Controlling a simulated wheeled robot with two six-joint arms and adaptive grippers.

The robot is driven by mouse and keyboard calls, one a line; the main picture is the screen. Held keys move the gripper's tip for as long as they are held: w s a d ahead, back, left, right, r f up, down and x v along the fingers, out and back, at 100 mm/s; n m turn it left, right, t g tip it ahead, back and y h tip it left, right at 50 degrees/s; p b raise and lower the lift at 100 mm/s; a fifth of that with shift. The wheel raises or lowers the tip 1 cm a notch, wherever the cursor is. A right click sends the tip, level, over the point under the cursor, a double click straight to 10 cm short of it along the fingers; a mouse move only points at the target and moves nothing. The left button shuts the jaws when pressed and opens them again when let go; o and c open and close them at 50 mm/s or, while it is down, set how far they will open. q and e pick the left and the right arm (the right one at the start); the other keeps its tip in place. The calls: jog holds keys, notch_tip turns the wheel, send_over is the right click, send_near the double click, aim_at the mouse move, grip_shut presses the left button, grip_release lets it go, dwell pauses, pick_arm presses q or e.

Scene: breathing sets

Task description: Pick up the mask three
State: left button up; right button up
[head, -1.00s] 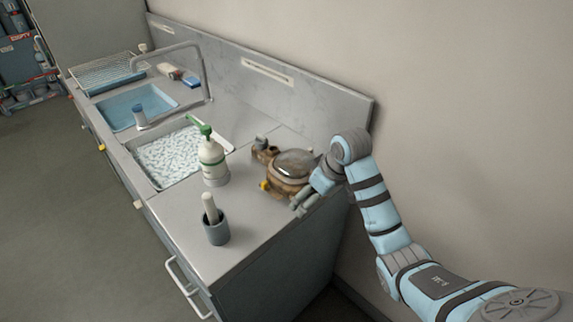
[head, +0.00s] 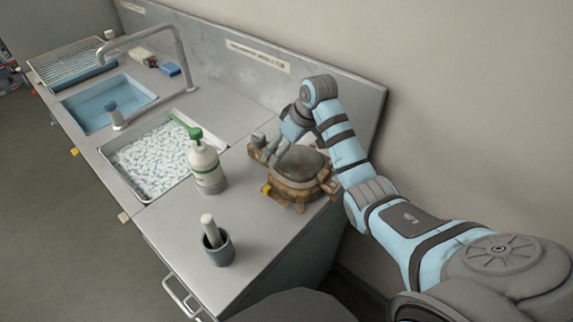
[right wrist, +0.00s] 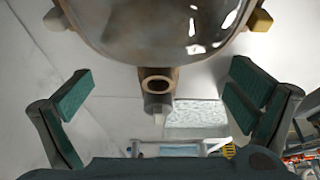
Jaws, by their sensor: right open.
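The mask (head: 298,172) is brown with a dark rounded visor and lies on the grey counter near its right end. My right gripper (head: 271,150) is just above the mask's far left side, by its grey-tipped snout (head: 257,141). In the right wrist view the visor (right wrist: 160,25) fills the top. The brown tube with a grey end (right wrist: 157,88) lies between the two widely spread green-padded fingers of the right gripper (right wrist: 160,92), touching neither. The right gripper is open and empty. My left gripper is out of view.
A white bottle with a green pump (head: 206,165) and a grey cup holding a white-handled tool (head: 218,247) stand left of the mask. A foam-filled basin (head: 150,150), blue water basin (head: 105,103), faucet (head: 180,60) and wire rack (head: 70,62) lie beyond. The wall is close at right.

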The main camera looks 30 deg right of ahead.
jog(key=b+x, duration=0.1)
jog(key=x, duration=0.7)
jog(key=shift+w+d, duration=0.1)
jog(key=shift+w, duration=0.1)
jog(key=shift+s+r, duration=0.15)
jog(key=shift+r, duration=0.05)
jog(key=shift+c, duration=0.4)
jog(key=c, duration=0.4)
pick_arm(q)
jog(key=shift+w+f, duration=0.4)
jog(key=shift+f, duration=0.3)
pick_arm(e)
jog(key=c, duration=1.8)
